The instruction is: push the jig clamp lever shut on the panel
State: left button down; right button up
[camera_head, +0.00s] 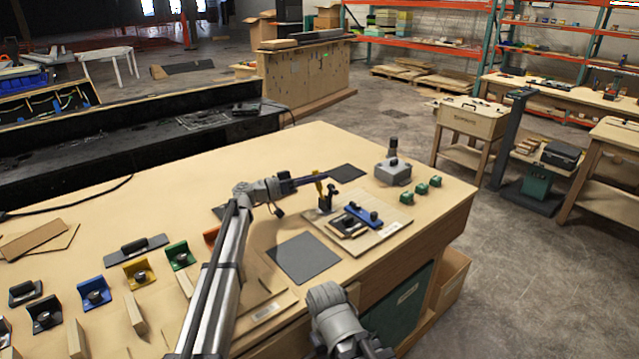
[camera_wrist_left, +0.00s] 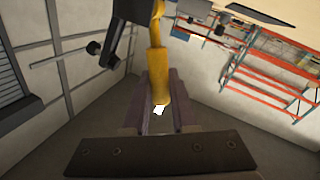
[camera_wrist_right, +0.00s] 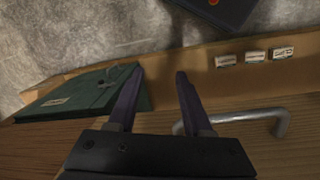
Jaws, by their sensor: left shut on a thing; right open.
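The jig is a pale board (camera_head: 391,232) near the table's right end, carrying a dark panel (camera_head: 345,226) and a blue bar (camera_head: 361,214). The clamp (camera_head: 325,204) stands at the board's left back, with its yellow lever (camera_head: 319,187) roughly upright. My left gripper (camera_head: 318,178) is at the lever's top. The left wrist view shows the yellow lever (camera_wrist_left: 157,75) between the fingers, which are shut on it. My right gripper (camera_wrist_right: 155,76) is open and empty, above the table's front side; its fingertips are not clear in the head view.
A dark mat (camera_head: 304,257) lies in front. Coloured brackets (camera_head: 138,271) fill the table's left. A handle (camera_wrist_right: 245,117) shows below my right gripper.

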pick_arm(q)
jog(key=shift+w+a+f, duration=0.1)
jog(key=shift+a, duration=0.05)
jog(key=c, duration=1)
grip_release()
notch_tip(320, 180, up, 10)
jog(key=p, duration=1)
